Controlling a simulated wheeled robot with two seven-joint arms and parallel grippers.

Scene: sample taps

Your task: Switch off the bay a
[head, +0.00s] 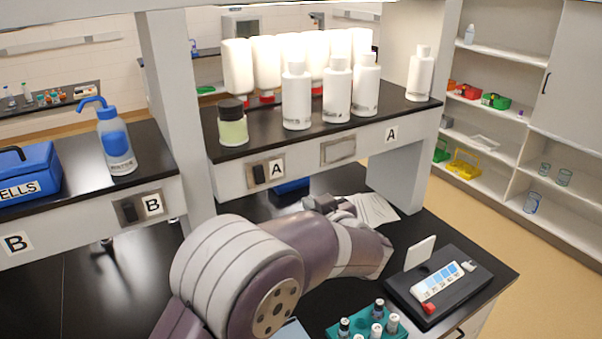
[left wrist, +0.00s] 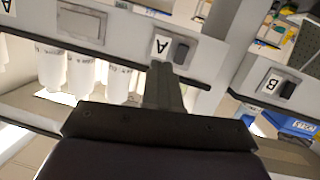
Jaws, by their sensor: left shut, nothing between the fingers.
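The bay A switch (head: 259,174) is a dark rocker on a metal plate, beside a white "A" label (head: 276,168), on the front edge of the middle shelf. In the left wrist view, which is turned upside down, the switch (left wrist: 181,51) shows just beyond the fingertips. My left gripper (head: 328,204) is shut and empty, below and to the right of the switch in the head view. In the left wrist view its fingers (left wrist: 164,78) point towards the switch plate. I cannot tell whether they touch it or which way the rocker is tipped. My right gripper is out of view.
A bay B switch (head: 129,211) sits on the left shelf edge. A blank plate (head: 338,150) is right of the A switch. White bottles (head: 297,98) and a green jar (head: 232,124) stand above on the shelf. A teal vial rack (head: 366,326) stands on the bench at the front.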

